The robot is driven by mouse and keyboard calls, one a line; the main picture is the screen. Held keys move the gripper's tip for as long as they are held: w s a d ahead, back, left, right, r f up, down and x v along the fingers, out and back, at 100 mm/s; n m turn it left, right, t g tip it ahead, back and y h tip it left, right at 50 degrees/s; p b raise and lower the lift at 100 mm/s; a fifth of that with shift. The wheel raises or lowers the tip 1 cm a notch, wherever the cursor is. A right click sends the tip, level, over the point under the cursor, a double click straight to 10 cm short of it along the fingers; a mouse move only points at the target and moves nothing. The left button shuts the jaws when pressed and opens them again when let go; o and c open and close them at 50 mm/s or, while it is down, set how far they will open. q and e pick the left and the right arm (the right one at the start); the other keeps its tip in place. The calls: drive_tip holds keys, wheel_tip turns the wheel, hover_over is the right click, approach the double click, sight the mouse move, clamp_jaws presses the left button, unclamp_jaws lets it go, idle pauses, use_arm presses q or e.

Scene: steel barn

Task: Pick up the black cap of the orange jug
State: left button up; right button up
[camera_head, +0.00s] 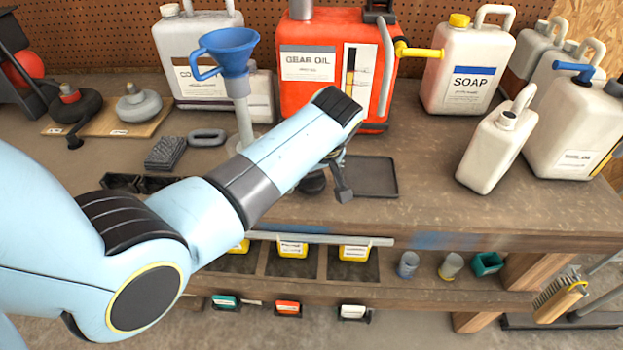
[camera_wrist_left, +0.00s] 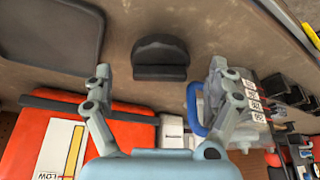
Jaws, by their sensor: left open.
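The black cap (camera_head: 313,183) lies on the bench in front of the orange jug (camera_head: 335,24), partly hidden behind my left arm in the head view. In the left wrist view the cap (camera_wrist_left: 160,57) shows as a dark rounded piece, ahead of and between my fingertips. My left gripper (camera_wrist_left: 160,74) is open and empty, with one finger on each side of the cap's line. In the head view one finger of the gripper (camera_head: 340,184) shows beside the cap; the rest is hidden by the arm. The orange jug (camera_wrist_left: 128,133) also shows in the wrist view. My right gripper is not in view.
A dark flat tray (camera_head: 375,178) lies just right of the cap. A blue funnel (camera_head: 228,50) stands on a stand left of the jug. White jugs (camera_head: 468,65) stand at the right. The front right of the bench top is clear.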

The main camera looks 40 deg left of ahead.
use_arm(q)
drive_tip(key=shift+x, duration=1.2)
drive_tip(key=c, duration=1.2)
drive_tip(key=shift+r, duration=0.1)
